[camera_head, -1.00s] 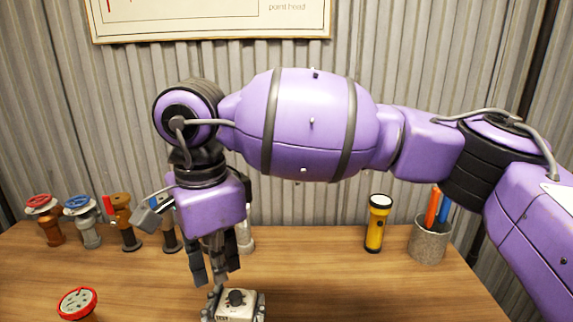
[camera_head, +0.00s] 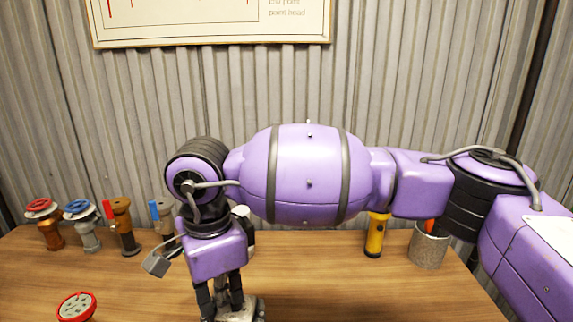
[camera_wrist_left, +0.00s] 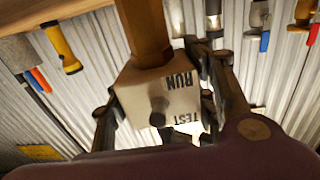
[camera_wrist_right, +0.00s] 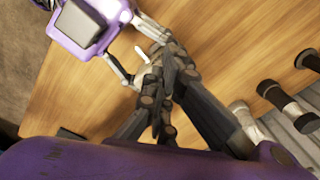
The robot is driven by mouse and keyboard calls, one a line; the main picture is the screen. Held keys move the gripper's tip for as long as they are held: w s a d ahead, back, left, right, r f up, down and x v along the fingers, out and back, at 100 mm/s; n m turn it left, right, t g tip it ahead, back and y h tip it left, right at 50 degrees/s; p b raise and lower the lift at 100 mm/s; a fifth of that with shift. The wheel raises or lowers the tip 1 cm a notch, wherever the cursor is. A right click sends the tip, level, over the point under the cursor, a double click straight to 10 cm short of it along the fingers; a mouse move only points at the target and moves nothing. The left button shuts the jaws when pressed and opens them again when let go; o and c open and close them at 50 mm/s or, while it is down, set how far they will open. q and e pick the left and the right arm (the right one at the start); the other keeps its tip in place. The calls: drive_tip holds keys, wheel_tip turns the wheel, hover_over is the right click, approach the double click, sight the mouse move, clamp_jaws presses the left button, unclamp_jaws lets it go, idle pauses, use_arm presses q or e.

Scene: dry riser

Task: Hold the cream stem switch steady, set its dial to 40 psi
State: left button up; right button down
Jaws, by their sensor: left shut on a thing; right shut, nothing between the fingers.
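The cream stem switch (camera_wrist_left: 140,90) has a brown stem, a black dial knob (camera_wrist_left: 157,114) and the words TEST and RUN on its face. No psi scale is readable. My left gripper (camera_wrist_left: 160,108) is shut on the switch, with a finger on either side. In the head view only part of the switch (camera_head: 238,316) shows at the bottom edge, under my right gripper (camera_head: 226,304). My right gripper is shut and empty, pointing down at the top of the switch. Its fingers hide the dial in the head view, and I cannot tell whether they touch it.
A red-topped fitting (camera_head: 76,306) stands at the front left. Behind it are a red-wheel valve (camera_head: 47,225), a blue-wheel valve (camera_head: 83,225) and a red-lever brass valve (camera_head: 122,225). A yellow flashlight (camera_head: 374,236) and a pen cup (camera_head: 428,248) stand right. The table's middle right is clear.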

drive_tip(key=shift+s+d+f, duration=0.15)
drive_tip(key=shift+s+f, duration=0.05)
drive_tip(key=shift+f, duration=0.3)
drive_tip(key=shift+w+d, duration=0.15)
drive_tip(key=shift+w, duration=0.15)
drive_tip(key=shift+w+a, duration=0.2)
drive_tip(key=shift+w, duration=0.15)
drive_tip(key=shift+w+a, duration=0.15)
drive_tip(key=shift+w, duration=0.1)
drive_tip(key=shift+w+r, duration=0.1)
drive_tip(key=shift+w, duration=0.4)
drive_tip(key=shift+r, duration=0.1)
drive_tip(key=shift+w+a, duration=0.1)
drive_tip(key=shift+a, duration=0.1)
